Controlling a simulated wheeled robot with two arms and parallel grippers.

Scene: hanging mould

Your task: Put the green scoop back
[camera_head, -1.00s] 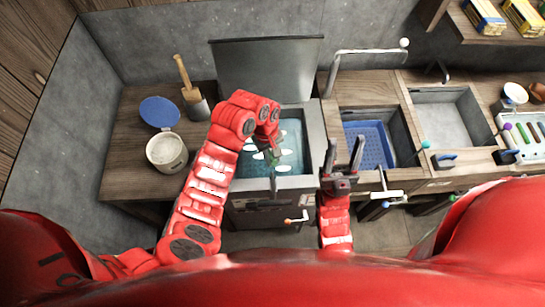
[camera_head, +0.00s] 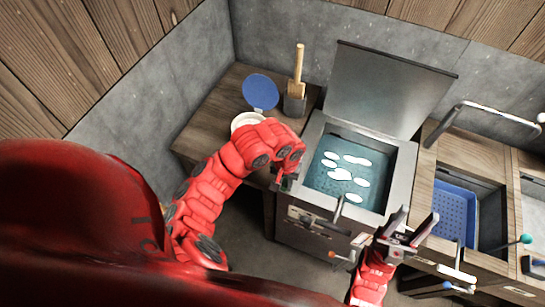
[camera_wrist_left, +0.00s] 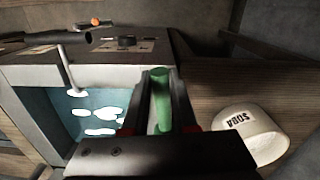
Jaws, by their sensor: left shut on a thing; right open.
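My left gripper (camera_head: 287,182) is shut on the green scoop. In the left wrist view, the scoop's green handle (camera_wrist_left: 161,100) stands between the two dark fingers. The scoop's far end is hidden, and the scoop is hardly visible in the head view. The gripper is by the left front edge of the open vat (camera_head: 402,175). My right gripper (camera_head: 409,232) is open and empty, right of the vat's front.
The vat holds teal liquid with several white pieces (camera_head: 340,174); its lid (camera_head: 390,88) stands raised. A blue disc (camera_head: 260,92) and a wooden-handled tool (camera_head: 298,75) are on the left counter (camera_head: 215,118). A blue basket (camera_head: 455,213) is in the sink at right.

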